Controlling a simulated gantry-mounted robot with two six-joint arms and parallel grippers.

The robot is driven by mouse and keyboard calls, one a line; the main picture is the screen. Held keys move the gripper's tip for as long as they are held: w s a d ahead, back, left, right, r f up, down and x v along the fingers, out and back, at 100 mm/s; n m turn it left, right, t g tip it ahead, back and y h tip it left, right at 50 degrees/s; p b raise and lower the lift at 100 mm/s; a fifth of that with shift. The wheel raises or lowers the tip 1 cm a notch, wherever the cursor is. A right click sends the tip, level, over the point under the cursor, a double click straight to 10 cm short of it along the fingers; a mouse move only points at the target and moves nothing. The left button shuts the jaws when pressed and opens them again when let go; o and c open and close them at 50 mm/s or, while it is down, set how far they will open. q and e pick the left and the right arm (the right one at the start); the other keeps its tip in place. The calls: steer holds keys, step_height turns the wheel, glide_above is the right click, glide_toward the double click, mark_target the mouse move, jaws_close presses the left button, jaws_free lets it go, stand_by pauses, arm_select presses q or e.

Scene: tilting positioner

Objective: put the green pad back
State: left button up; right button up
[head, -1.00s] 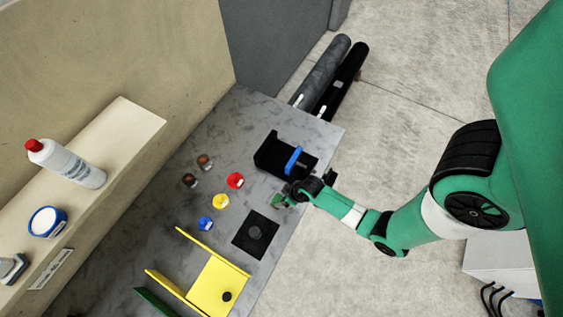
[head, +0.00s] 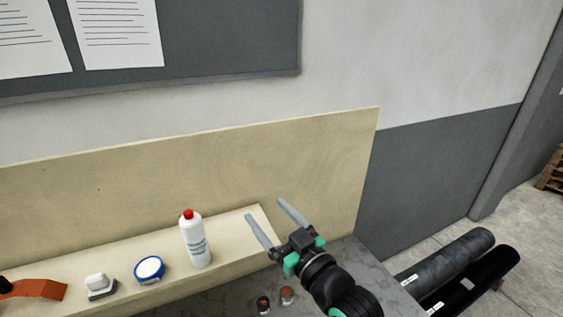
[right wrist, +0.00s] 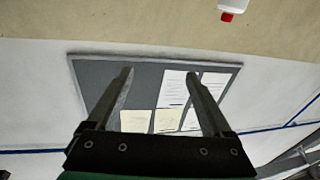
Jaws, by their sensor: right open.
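No green pad shows in either view now. My right gripper (head: 265,209) is raised in front of the beige back panel, to the right of the white bottle. Its two grey fingers are spread apart with nothing between them. In the right wrist view the open fingers (right wrist: 158,75) point toward the wall board, with empty space between them. My left gripper is in neither view.
A white bottle with a red cap (head: 196,240), a blue-rimmed round tub (head: 149,269) and a grey-white object (head: 99,287) stand on the beige shelf (head: 262,222). Dark rolls (head: 447,262) lie at right. A notice board (head: 220,40) hangs above.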

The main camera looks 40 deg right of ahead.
steer(key=s+a+r+t+y, duration=0.1)
steer(key=s+a+r+t, duration=0.2)
steer(key=r, duration=0.6)
steer(key=s+a+r+n+t+y, duration=0.1)
steer(key=s+a+r+t+y, duration=0.1)
steer(key=s+r, duration=0.4)
steer(key=s+a+r+t+y, duration=0.1)
steer(key=s+a+r+t, duration=0.2)
steer(key=r, duration=1)
steer(key=shift+s+a+r+n+t, duration=0.15)
steer(key=shift+s+a+n+t, duration=0.2)
steer(key=shift+s+a, duration=0.5)
steer(key=shift+d, duration=0.15)
step_height(320, 180, down, 36)
steer(key=b, duration=3.5)
steer(key=shift+r+b, duration=0.15)
steer(key=shift+b, duration=0.15)
